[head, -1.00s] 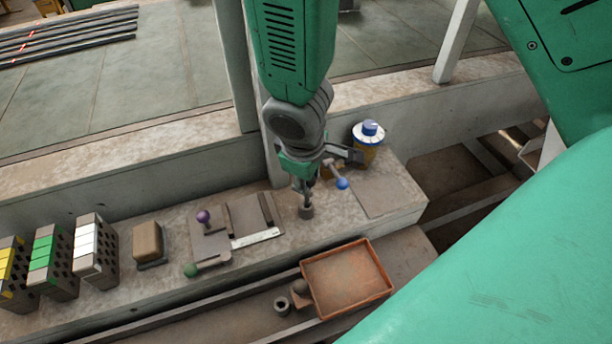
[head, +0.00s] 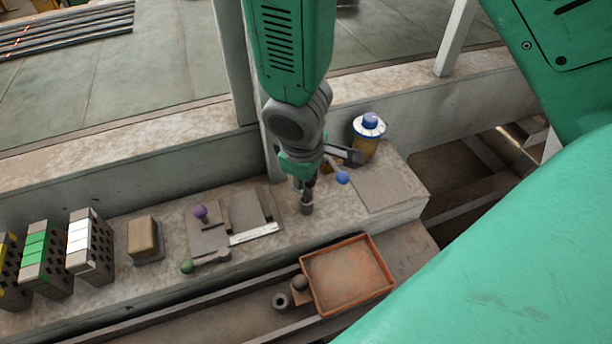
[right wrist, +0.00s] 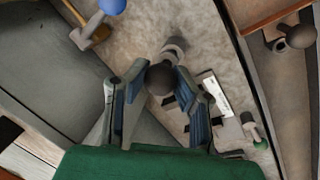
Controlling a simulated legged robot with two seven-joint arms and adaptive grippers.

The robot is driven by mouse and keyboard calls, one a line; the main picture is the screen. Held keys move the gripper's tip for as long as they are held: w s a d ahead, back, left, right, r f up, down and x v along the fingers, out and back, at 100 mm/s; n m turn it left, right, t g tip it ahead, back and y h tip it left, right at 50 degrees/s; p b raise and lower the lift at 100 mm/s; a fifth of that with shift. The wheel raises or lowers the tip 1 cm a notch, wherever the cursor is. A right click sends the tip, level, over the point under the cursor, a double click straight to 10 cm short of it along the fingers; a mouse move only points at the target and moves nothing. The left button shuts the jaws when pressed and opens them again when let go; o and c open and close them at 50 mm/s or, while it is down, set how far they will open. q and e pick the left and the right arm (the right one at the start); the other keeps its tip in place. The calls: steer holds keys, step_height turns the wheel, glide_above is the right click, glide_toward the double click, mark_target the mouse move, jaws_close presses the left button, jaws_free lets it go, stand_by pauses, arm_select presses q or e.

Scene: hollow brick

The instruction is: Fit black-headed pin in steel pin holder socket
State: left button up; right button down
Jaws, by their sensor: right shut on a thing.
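My right gripper (head: 305,188) points down over the stone ledge. In the right wrist view its two fingers (right wrist: 160,95) are shut around the dark round head of the black-headed pin (right wrist: 161,78). A short steel cylinder, which looks like the pin holder socket (head: 306,208), stands on the ledge directly under the gripper. It also shows in the right wrist view (right wrist: 176,45), just beyond the pin's head. The pin's shank is hidden, so I cannot tell whether it is in the socket. My left gripper is not in view.
A blue-knobbed lever (head: 342,178) and a blue-white capped yellow can (head: 369,130) stand close to the right. An orange-rimmed tray (head: 347,276), another dark ball (head: 299,283) and a steel ring (head: 280,301) are in front.

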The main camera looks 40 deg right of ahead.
steer(key=shift+s+f+n+h+b, duration=0.2)
steer(key=shift+f+b, duration=0.2)
steer(key=shift+f, duration=0.2)
steer(key=shift+s+f+n+h+b, duration=0.1)
steer(key=shift+s+f+n+b, duration=0.1)
steer(key=shift+f+b, duration=0.3)
steer(key=c, duration=1.3)
jaws_free()
steer(key=shift+d, duration=0.15)
steer(key=shift+w+r, duration=0.1)
steer(key=shift+m, duration=0.4)
steer(key=v, duration=0.8)
steer(key=shift+w+d+r, duration=0.1)
steer(key=shift+w+d, duration=0.1)
steer(key=shift+d, duration=0.05)
